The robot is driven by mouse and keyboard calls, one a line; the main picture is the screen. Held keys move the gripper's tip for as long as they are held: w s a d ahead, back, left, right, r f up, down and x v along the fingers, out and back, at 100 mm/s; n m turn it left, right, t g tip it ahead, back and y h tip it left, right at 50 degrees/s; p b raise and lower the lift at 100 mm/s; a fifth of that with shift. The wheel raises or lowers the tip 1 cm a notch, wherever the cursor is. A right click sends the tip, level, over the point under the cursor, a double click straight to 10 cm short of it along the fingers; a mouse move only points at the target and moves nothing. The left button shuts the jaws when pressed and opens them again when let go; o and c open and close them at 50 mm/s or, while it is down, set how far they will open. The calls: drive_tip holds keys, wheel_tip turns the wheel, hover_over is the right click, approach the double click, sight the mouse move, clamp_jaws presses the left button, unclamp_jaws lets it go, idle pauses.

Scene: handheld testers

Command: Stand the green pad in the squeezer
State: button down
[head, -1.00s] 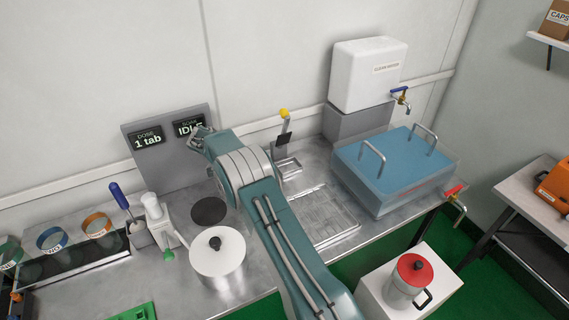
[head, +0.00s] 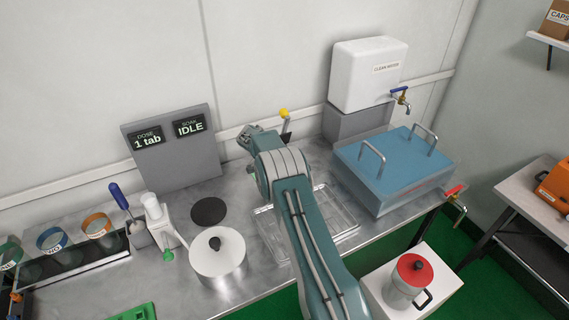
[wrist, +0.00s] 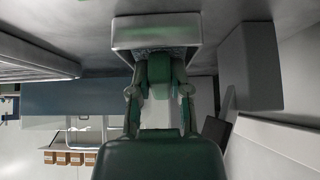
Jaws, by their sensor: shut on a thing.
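The squeezer stands at the back of the steel counter, with a yellow-knobbed lever (head: 284,113) showing. Its lower part is hidden behind my arm in the head view. My gripper (wrist: 159,82) is shut on the green pad (wrist: 159,68), which shows as a green block between the two fingers in the wrist view. A pale-rimmed tray (wrist: 122,32), seemingly the squeezer's, lies just beyond the pad. I cannot tell whether the pad touches it. In the head view my gripper (head: 246,137) is left of the lever; the pad is not visible there.
A lidded blue bath (head: 395,165) stands to the right, below a white water tank (head: 368,75). A clear drain tray (head: 345,215) lies under my arm. A white pot (head: 217,258), a pump bottle (head: 155,212) and a display panel (head: 170,150) are to the left.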

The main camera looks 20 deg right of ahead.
drive_tip(key=y, duration=0.3)
drive_tip(key=shift+d+r, duration=0.1)
drive_tip(key=shift+d, duration=0.3)
drive_tip(key=shift+f, duration=0.3)
drive_tip(key=shift+f, duration=0.1)
drive_tip(key=c, duration=0.9)
unclamp_jaws()
drive_tip(key=shift+o, duration=0.2)
